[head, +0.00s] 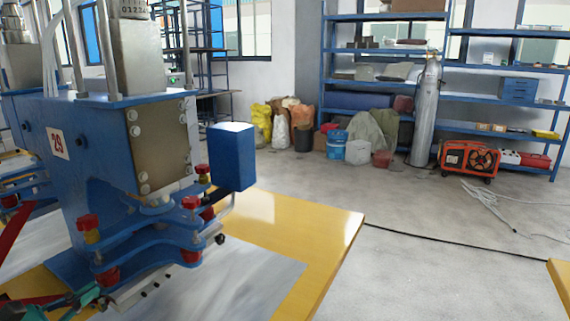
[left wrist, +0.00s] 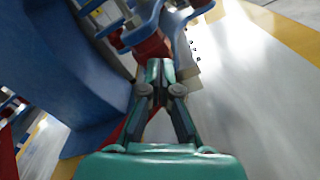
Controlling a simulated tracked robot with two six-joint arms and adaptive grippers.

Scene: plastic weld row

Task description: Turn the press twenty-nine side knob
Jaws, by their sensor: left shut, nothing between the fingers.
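The blue press (head: 100,150) carries a "29" label (head: 58,142) and stands at left in the head view. Red knobs sit on its lower blue plates; one front lower red knob (head: 107,276) is close to my left gripper. A small black knob (head: 220,239) shows at the plates' right side. I cannot tell which is the side knob. My left gripper (head: 88,296) is teal, low at the left, with fingers together and empty. In the left wrist view its fingertips (left wrist: 160,68) point at a red knob (left wrist: 152,46); I cannot tell whether they touch. My right gripper is out of view.
The press stands on a yellow-edged table (head: 335,225) with a grey top. A blue box (head: 231,156) juts from the press's right. Another press is partly visible at far left. Shelves (head: 385,95), a gas cylinder (head: 425,110) and an orange machine (head: 469,160) stand farther back.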

